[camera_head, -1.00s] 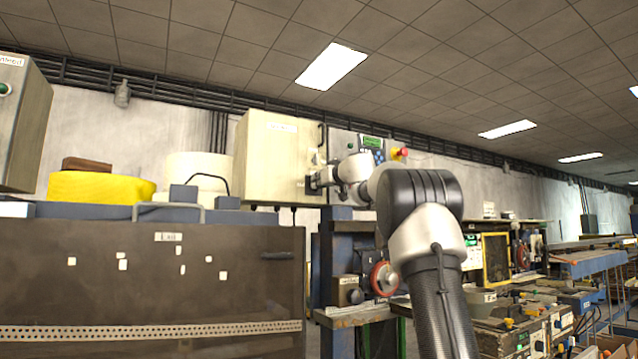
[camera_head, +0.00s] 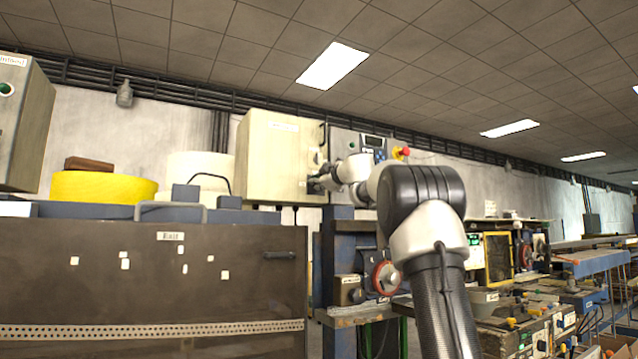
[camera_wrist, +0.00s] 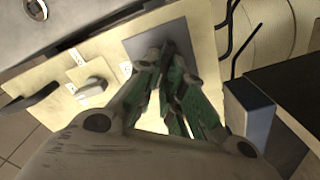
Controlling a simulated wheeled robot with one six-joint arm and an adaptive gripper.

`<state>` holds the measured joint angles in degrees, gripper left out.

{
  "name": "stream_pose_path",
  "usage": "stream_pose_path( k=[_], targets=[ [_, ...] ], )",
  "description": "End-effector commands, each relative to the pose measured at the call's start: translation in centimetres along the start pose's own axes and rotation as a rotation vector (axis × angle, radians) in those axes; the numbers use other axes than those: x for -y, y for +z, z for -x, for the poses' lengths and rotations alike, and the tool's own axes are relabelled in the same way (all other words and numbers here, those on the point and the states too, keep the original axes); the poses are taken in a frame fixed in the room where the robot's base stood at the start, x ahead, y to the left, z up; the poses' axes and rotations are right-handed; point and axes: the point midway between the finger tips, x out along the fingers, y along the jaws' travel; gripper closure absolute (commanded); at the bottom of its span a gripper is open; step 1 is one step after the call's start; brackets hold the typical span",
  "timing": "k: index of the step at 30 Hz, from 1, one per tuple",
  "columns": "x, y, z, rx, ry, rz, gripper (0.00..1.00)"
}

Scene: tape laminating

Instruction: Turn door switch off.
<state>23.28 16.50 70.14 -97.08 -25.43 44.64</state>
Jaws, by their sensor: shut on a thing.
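A beige cabinet (camera_head: 280,165) is mounted on the wall in the head view; its right side faces my arm. In the wrist view that side carries a grey square plate (camera_wrist: 146,42). My gripper (camera_wrist: 168,55) is over this plate with its fingers nearly together, shut on what appears to be the door switch. The switch is hidden between the fingertips, so its angle cannot be told. In the head view my gripper (camera_head: 318,184) is small against the cabinet's side.
A control panel with a dark display (camera_head: 373,142) and a red emergency button (camera_head: 404,152) is right of the cabinet. A dark handle (camera_wrist: 32,105) sticks out at left in the wrist view. A brown machine cover (camera_head: 120,275) fills the lower left.

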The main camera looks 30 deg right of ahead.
Motion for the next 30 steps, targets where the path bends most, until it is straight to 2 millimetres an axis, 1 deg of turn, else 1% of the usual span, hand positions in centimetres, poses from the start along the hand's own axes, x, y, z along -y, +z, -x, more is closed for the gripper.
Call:
stream_pose_path(
  k=[6,15,21,30],
  targets=[
    [0.3,-0.03,-0.01,-0.001,0.0,0.202,1.0],
    [0.63,0.1,-0.02,-0.001,-0.001,0.451,1.0],
    [0.74,0.16,-0.02,-0.001,-0.001,0.564,1.0],
    [0.83,0.22,-0.02,-0.001,-0.001,0.648,1.0]
  ],
)
